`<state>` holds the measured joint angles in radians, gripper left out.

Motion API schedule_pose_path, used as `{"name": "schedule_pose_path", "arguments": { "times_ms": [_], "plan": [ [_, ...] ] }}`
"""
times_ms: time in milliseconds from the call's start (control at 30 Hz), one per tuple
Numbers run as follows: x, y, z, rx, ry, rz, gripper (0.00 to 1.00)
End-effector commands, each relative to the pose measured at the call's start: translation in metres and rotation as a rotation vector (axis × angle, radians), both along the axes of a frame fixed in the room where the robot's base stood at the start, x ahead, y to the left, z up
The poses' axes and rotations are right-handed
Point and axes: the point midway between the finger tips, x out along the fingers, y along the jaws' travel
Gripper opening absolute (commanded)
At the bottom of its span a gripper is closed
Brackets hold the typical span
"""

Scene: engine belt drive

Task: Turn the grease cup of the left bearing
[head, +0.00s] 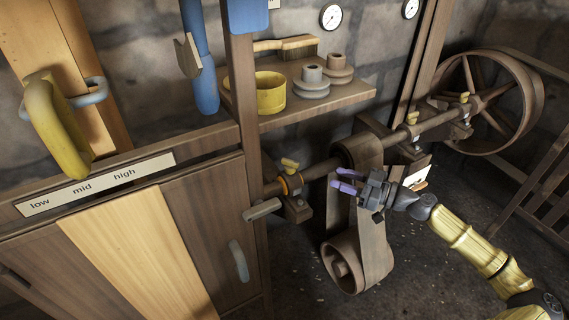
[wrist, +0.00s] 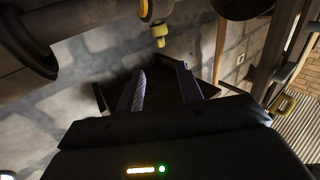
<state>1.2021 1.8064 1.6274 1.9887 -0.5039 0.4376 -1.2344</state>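The left bearing (head: 297,208) holds the left end of a long shaft, beside an orange ring. Its yellow grease cup (head: 290,164) stands on top, with a small wing-like head. My gripper (head: 346,187) has purple fingers, spread apart and empty. It is to the right of the left bearing and apart from the cup, in front of the flat belt. In the wrist view my gripper (wrist: 160,78) shows two separated fingers with nothing between them. A small yellow fitting (wrist: 159,32) shows just beyond the fingertips; I cannot tell for certain which cup it is.
The belt (head: 375,235) runs from the shaft down to a lower pulley, close to my gripper. Other yellow cups (head: 412,118) (head: 464,96) stand farther right along the shaft. A shelf (head: 325,100) is above; a lever handle (head: 262,209) juts out beside the left bearing.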

Motion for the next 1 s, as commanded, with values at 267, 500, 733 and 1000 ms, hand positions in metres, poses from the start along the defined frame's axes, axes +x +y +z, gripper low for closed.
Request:
{"name": "schedule_pose_path", "arguments": {
  "times_ms": [267,500,733,1000],
  "plan": [
    [0.0,0.002,0.0,-0.002,0.004,0.004,0.36],
    [0.007,0.022,-0.002,-0.002,0.006,0.008,0.36],
    [0.021,0.06,-0.002,-0.003,0.006,0.009,0.36],
    [0.039,0.103,-0.002,-0.004,0.005,0.009,0.36]
  ]
}}
